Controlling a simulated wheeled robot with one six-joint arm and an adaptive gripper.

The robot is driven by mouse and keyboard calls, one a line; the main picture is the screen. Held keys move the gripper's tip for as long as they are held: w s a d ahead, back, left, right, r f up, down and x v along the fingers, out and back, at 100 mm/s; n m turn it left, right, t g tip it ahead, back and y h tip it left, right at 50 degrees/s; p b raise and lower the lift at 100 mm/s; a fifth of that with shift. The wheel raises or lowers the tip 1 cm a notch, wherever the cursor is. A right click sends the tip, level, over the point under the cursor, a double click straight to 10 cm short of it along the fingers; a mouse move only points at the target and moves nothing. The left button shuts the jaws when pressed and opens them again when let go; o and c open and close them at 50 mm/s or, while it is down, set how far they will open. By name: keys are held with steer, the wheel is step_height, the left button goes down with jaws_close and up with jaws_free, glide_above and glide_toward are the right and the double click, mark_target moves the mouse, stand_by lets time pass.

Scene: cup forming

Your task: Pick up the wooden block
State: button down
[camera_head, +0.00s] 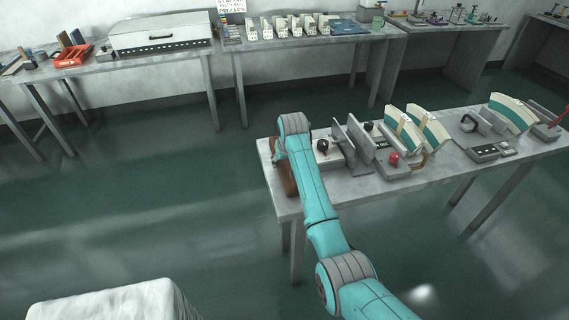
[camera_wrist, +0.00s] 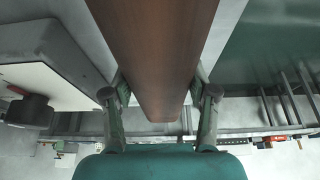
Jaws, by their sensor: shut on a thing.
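The wooden block (camera_wrist: 155,45) is long, brown and smooth-sided. In the wrist view it runs from the top edge down between the two fingers of my gripper (camera_wrist: 160,92), which is shut on its sides. In the head view part of the block (camera_head: 288,181) shows at the left end of the grey table (camera_head: 345,187), beside my teal arm. My arm hides the rest of it and my gripper there. I cannot tell whether the block touches the tabletop.
A device with a black knob (camera_head: 322,146) stands just right of my wrist. Upright grey plates (camera_head: 358,140), a red-knobbed device (camera_head: 394,159) and white-and-teal curved pieces (camera_head: 428,127) stand further right. Open floor lies left of the table. Benches line the back wall.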

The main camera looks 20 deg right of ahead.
steer(key=shift+r, duration=0.1)
step_height(320, 180, up, 10)
steer(key=shift+f, duration=0.1)
stand_by(0.3)
stand_by(1.0)
